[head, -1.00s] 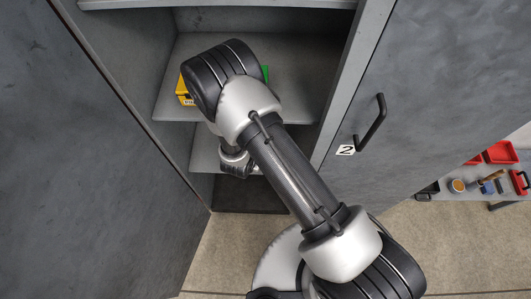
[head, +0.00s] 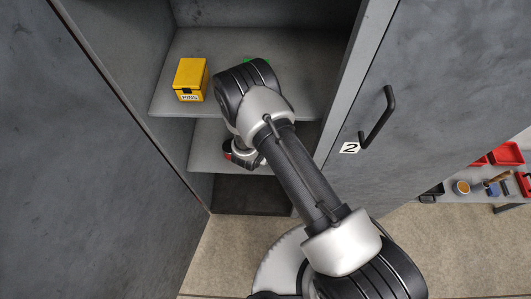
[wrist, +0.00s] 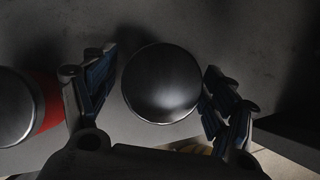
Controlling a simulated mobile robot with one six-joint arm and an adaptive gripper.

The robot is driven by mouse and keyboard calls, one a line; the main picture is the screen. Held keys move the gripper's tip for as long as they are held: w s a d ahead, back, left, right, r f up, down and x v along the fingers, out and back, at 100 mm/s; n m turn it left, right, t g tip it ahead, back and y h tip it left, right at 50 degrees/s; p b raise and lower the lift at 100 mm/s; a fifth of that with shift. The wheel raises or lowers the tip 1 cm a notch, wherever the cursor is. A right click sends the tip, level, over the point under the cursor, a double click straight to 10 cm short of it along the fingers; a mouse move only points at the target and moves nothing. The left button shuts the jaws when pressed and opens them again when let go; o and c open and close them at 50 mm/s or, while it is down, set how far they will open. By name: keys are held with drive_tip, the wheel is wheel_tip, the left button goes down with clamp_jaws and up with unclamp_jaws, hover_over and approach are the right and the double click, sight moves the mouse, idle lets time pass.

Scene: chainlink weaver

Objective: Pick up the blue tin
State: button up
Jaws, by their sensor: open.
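My gripper (wrist: 158,75) is open in the wrist view, with its fingers on either side of a round, dark grey top (wrist: 161,84). Narrow gaps show between this top and the fingers. Only the top is seen, so I cannot tell whether its side is blue. A red tin (wrist: 35,105) with a grey top stands just left of the left finger. In the head view, a bit of red (head: 228,150) shows beside my wrist at the lower shelf. My arm hides the gripper's fingers there, and no blue tin is visible.
A yellow box (head: 190,79) marked PINS stands on the upper shelf (head: 165,98), with a green thing (head: 258,62) partly behind my arm. The lower shelf (head: 203,155) lies beneath. Cabinet walls flank both sides. A door with handle (head: 377,118) is at right.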

drive_tip(key=shift+c, duration=0.3)
drive_tip(key=c, duration=1.2)
drive_tip(key=shift+c, duration=0.2)
drive_tip(key=shift+r, duration=0.1)
